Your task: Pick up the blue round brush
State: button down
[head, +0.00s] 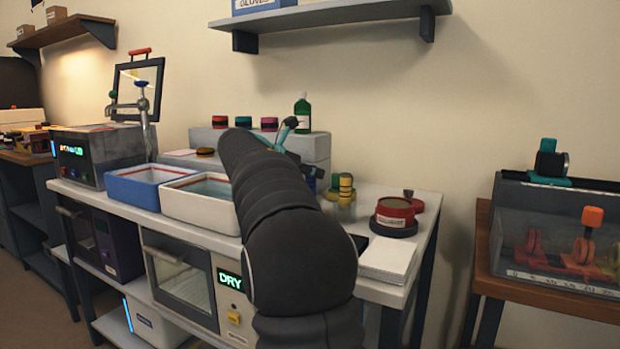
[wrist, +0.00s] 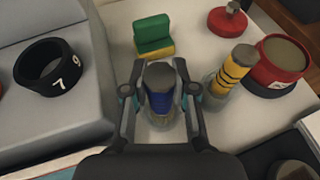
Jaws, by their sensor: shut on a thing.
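The blue round brush (wrist: 160,104) has a dark grey rounded top and a blue body. It stands roughly upright between the two fingers of my gripper (wrist: 159,90) in the wrist view. The fingers are shut on it from the left and right. In the head view my dark arm hides most of the gripper and brush.
A yellow striped cylinder (wrist: 233,74) stands close right of the gripper, beside a red tin (wrist: 278,62). A green and yellow sponge (wrist: 153,44) lies behind. A black numbered ring (wrist: 46,82) sits on the grey step at left. A white tray (head: 195,211) stands left of my arm.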

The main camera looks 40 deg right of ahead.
jog(key=r, duration=0.3)
jog(key=shift+s+d+r+p, duration=0.1)
jog(key=shift+s+r+p, duration=0.25)
jog(key=shift+p, duration=0.05)
jog(key=s+d+r, duration=0.1)
jog(key=s+r, duration=0.5)
jog(key=s, duration=0.4)
jog(key=shift+s+r, duration=0.15)
jog(key=shift+s, duration=0.25)
